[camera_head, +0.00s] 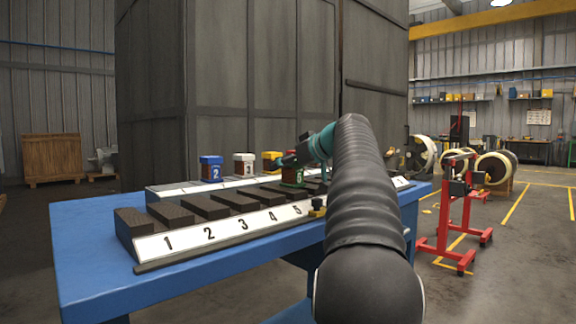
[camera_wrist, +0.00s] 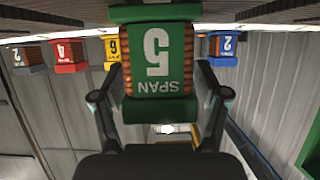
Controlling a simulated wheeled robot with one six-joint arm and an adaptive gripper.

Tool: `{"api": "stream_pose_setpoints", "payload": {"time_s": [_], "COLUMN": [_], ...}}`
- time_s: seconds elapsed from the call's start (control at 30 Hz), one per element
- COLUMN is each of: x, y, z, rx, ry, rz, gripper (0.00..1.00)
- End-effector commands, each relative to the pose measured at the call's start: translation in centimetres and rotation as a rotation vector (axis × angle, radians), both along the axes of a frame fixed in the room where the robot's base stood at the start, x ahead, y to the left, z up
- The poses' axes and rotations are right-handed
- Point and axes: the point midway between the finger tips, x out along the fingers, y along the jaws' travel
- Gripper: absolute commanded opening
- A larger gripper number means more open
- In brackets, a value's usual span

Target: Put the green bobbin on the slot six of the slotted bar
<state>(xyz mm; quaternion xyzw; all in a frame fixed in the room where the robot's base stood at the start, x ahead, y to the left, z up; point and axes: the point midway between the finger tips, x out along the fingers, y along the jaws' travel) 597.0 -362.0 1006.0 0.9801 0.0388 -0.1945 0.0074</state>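The green bobbin (camera_head: 292,177) is at my gripper, over the far right part of the slotted bar (camera_head: 128,222). In the wrist view the bobbin (camera_wrist: 160,55) shows inverted, with "SPAN 5" on its label. My gripper (camera_wrist: 160,85) has one finger on each side of the bobbin, closed against its waist. It also shows in the head view (camera_head: 292,162). I cannot tell whether the bobbin touches the bar.
Blue (camera_head: 211,168), white (camera_head: 244,164) and yellow (camera_head: 271,161) bobbins stand on a rear rack (camera_head: 165,191). A red bobbin (camera_wrist: 70,54) shows in the wrist view. The blue table (camera_head: 90,277) has bare space at its front left. A red stand (camera_head: 463,215) is on the floor at right.

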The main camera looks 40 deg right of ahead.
Motion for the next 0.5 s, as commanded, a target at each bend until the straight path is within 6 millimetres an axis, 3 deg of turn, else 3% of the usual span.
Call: {"api": "stream_pose_setpoints", "payload": {"time_s": [0.23, 0.5], "x": [-0.2, -4.6], "y": [0.0, -0.5], "z": [0.6, 2.3], "rx": [0.000, -0.002], "ry": [-0.001, -0.001], "rz": [-0.001, -0.005], "gripper": [0.74, 0.74]}}
